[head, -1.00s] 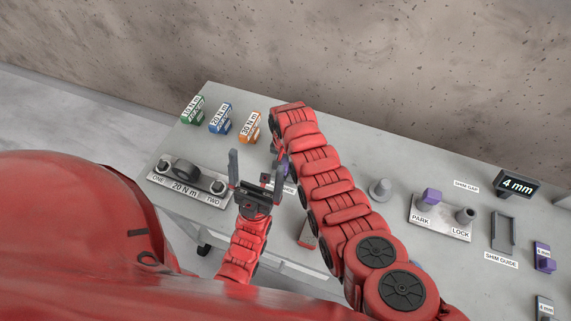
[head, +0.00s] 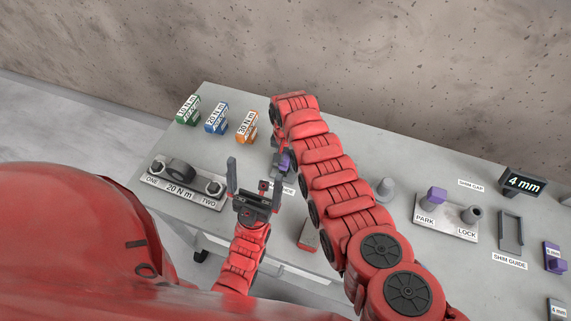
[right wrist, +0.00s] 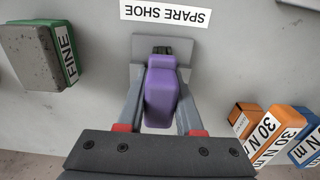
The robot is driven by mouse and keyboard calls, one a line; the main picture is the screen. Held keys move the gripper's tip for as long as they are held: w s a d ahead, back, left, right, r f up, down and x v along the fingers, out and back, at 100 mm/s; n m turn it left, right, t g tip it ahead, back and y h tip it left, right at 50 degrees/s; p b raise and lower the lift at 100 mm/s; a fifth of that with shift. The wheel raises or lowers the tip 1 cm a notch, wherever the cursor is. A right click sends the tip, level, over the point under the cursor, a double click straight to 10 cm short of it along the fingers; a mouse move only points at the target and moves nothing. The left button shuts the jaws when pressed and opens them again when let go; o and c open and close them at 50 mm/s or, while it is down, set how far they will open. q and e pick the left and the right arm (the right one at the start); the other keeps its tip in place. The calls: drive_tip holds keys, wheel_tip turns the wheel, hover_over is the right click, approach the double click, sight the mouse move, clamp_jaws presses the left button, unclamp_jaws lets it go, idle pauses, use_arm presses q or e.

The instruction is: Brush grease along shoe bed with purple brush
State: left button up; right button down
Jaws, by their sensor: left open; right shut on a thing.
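My right gripper (right wrist: 162,95) is shut on a purple block-shaped piece (right wrist: 163,92), which looks like the brush. In the head view the purple piece (head: 286,161) shows small beside my right arm, which hides much of that gripper. My left gripper (head: 254,170) is open and empty, left of the purple piece.
Green, blue and orange torque blocks (head: 247,127) stand along the back left. The ONE/TWO plate (head: 181,192) is at the left. The PARK/LOCK plate (head: 447,226) and shim guide (head: 511,233) are at the right.

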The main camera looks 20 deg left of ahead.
drive_tip(key=shift+w, duration=0.25)
drive_tip(key=shift+s+p, duration=0.3)
drive_tip(key=shift+p, duration=0.7)
drive_tip(key=shift+s+f+p, duration=0.1)
drive_tip(key=shift+s+p, duration=0.8)
drive_tip(key=shift+p, duration=0.05)
drive_tip(key=shift+w+b, duration=0.4)
drive_tip(key=shift+b, duration=0.6)
drive_tip(key=shift+w+a+b, duration=0.15)
drive_tip(key=shift+w+b, duration=0.6)
drive_tip(key=shift+b, duration=0.3)
